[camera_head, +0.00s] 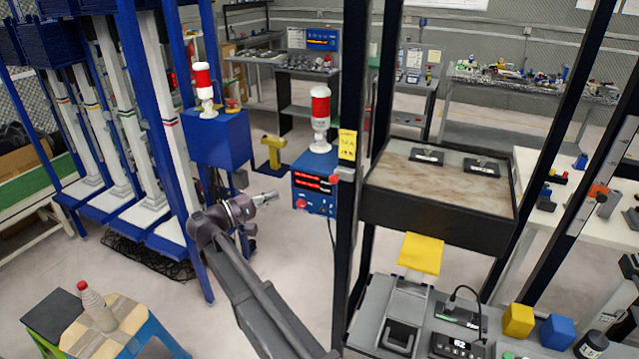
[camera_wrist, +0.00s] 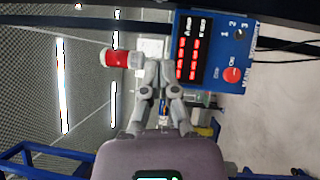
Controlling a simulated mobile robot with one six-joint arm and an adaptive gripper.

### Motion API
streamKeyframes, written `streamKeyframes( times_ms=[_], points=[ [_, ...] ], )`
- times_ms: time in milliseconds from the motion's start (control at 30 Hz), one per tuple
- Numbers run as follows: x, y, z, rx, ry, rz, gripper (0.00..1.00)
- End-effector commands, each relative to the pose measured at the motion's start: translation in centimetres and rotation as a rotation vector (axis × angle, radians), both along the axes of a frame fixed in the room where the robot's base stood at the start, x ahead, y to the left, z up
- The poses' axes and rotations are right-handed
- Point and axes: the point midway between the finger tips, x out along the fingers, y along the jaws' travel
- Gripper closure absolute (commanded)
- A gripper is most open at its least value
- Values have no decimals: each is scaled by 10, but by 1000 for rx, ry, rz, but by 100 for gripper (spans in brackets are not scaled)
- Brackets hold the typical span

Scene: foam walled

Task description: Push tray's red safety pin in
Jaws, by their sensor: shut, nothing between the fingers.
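The tray (camera_head: 436,213) is a dark, deep-sided box with a brown stone-like top, held between black posts at the right of the head view. In the wrist view my gripper (camera_wrist: 160,68) is shut and empty; neither tray nor pin is clear there.
The control box has red displays, a red button and a red-and-white beacon (camera_head: 320,115) on top; the box also shows in the wrist view (camera_wrist: 209,50). A yellow flap (camera_head: 421,254) and a grey bench with devices stand below the tray. Blue racks (camera_head: 180,120) stand left.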

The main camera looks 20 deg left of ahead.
Motion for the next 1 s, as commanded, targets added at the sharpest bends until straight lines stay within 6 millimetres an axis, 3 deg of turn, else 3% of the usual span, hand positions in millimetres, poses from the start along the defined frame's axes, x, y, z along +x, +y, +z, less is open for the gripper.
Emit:
streamKeyframes(
  times_ms=[367,1000],
  points=[
    [14,-12,2,0,0,-2,100],
    [79,-75,13,0,1,-5,100]
  ],
)
